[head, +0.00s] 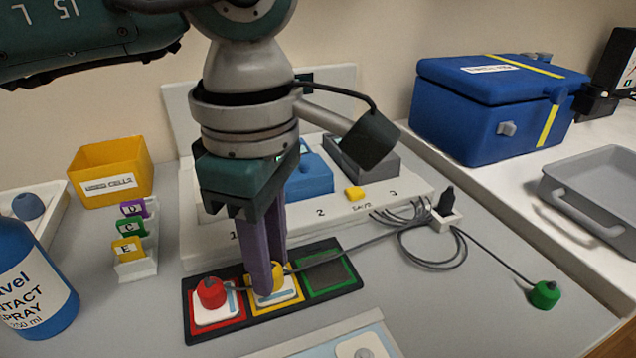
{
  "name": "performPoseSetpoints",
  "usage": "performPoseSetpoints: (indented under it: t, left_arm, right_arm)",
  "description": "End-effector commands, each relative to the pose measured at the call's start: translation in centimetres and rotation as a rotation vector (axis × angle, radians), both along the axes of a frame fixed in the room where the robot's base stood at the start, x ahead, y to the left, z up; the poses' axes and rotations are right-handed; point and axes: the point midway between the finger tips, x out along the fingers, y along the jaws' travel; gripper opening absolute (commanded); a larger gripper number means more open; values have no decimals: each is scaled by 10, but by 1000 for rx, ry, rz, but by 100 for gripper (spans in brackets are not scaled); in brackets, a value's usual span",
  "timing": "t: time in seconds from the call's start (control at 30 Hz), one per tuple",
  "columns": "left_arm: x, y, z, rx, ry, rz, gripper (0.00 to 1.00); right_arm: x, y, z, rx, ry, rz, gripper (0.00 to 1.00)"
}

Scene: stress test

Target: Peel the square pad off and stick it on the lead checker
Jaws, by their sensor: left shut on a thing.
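My left gripper (263,290) points straight down and is shut on the yellow knob (279,277), which its fingers partly hide. The knob sits on a white square pad (289,296) in the yellow-framed square of a black board, apparently the lead checker (201,337). A red knob (211,292) stands on another white pad in the red-framed square. The green-framed square (325,275) shows a bare dark surface. At the bottom edge, a pale sheet (318,343) carries a whitish pad with a grey stud (364,354), partly cut off. My right gripper is not seen.
A green knob (545,294) lies at the right on a dark cable from a white block (441,222). A blue spray bottle (32,285), yellow bin (110,168), blue box (490,110) and grey tray (595,190) surround the bench. The counter at lower right is mostly clear.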

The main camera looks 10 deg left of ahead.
Motion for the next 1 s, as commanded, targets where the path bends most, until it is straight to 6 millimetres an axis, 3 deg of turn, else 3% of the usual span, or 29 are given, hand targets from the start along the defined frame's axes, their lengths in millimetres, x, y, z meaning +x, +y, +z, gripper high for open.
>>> performPoseSetpoints:
  t: [0.13,0.17,0.23,0.57,1.0]
  left_arm:
    - [0,0,0,0,0,0,0]
    - [0,0,0,0,0,0,31]
    - [0,0,0,1,0,0,39]
    - [0,0,1,0,0,0,40]
    - [0,0,20,1,-1,0,40]
  right_arm:
    - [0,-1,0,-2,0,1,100]
    - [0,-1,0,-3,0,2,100]
    - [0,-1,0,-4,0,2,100]
    - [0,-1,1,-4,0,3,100]
    - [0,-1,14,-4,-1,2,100]
